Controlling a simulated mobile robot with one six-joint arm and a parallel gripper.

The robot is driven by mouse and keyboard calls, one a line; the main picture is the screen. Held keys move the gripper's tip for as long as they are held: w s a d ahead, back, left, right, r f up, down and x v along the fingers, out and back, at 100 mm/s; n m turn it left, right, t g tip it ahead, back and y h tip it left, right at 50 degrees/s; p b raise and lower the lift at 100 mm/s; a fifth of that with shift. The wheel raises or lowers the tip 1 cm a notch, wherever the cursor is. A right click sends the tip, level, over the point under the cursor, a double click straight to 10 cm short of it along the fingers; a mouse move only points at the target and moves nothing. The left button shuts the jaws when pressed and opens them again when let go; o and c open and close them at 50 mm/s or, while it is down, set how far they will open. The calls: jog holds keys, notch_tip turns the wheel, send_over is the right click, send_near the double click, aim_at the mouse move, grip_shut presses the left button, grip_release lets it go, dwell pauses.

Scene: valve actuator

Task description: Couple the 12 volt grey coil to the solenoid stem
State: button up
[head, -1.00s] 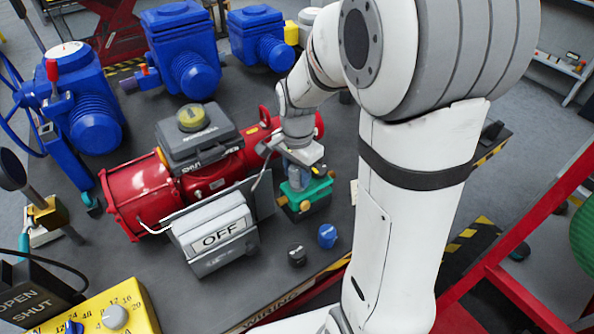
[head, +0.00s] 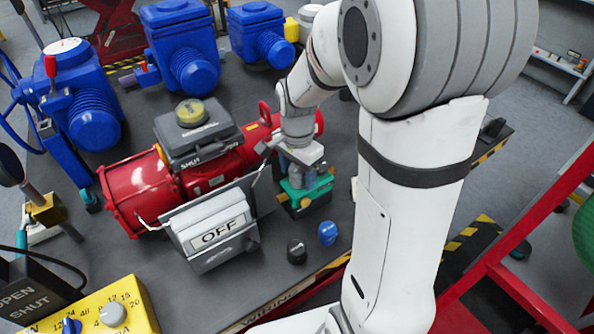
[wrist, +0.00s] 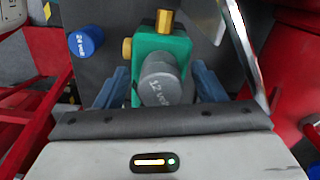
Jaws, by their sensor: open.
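The grey coil (wrist: 162,88), marked "12 volt", stands over the green valve body (wrist: 160,48) with brass fittings. The stem is hidden beneath the coil, so I cannot tell how far down it sits. My gripper (wrist: 162,80) is open, with one blue finger on each side of the coil. In the head view my gripper (head: 300,166) points down above the green body (head: 306,192), and the coil is mostly hidden there.
A blue coil (head: 328,234), marked 24 volt in the wrist view (wrist: 87,40), and a black coil (head: 297,251) stand on the bench in front. The grey "OFF" box (head: 218,238) and red actuator (head: 140,192) are close on the left.

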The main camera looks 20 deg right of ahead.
aim_at(297, 168)
notch_tip(297, 168, up, 8)
jog(key=shift+f, duration=0.1)
dwell(0.4)
jog(key=s+r+n+t, duration=0.2)
jog(key=s+n+t, duration=0.1)
jog(key=s+n, duration=0.9)
jog(key=shift+s, duration=1)
